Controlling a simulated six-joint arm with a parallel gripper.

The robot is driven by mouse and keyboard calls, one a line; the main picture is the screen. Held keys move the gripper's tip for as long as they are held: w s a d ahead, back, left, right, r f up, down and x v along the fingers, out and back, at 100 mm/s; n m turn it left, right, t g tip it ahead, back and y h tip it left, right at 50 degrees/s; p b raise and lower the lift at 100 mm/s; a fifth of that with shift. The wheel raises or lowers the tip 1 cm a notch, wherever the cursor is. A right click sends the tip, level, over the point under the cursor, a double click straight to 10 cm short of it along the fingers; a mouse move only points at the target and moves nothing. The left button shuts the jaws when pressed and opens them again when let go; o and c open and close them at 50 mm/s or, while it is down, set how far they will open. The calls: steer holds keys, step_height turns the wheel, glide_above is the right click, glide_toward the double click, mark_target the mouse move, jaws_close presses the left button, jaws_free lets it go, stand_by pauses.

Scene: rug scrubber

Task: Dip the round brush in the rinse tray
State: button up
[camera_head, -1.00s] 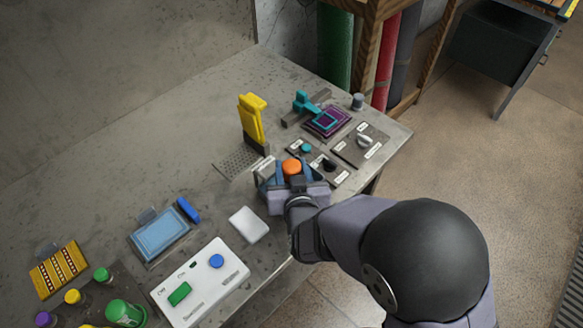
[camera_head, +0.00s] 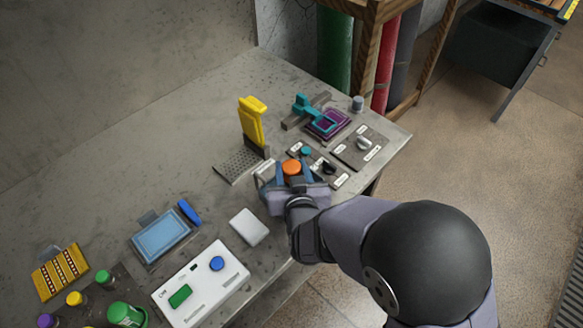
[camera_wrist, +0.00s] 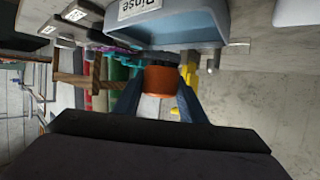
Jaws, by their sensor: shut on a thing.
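My gripper (camera_head: 292,178) is shut on the orange round brush (camera_head: 291,167), and only its orange top shows in the head view. In the wrist view the orange brush (camera_wrist: 161,80) sits between my two blue fingers (camera_wrist: 160,98). The grey-blue rinse tray (camera_wrist: 170,32), with a "Rinse" label, fills the top of the wrist view close to the brush. In the head view a pale rim (camera_head: 264,172) just left of my gripper seems to be part of this tray. The bristles are hidden, so I cannot tell whether they touch the tray.
A yellow upright tool (camera_head: 252,122) stands behind a perforated grey plate (camera_head: 239,165). A purple framed pad (camera_head: 327,123) and control panels (camera_head: 361,147) lie to the right.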

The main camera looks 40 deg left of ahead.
mark_target(292, 165)
steer(key=shift+r, duration=0.15)
steer(key=shift+r+p, duration=1.2)
steer(key=shift+r, duration=0.25)
steer(key=shift+w+f, duration=0.1)
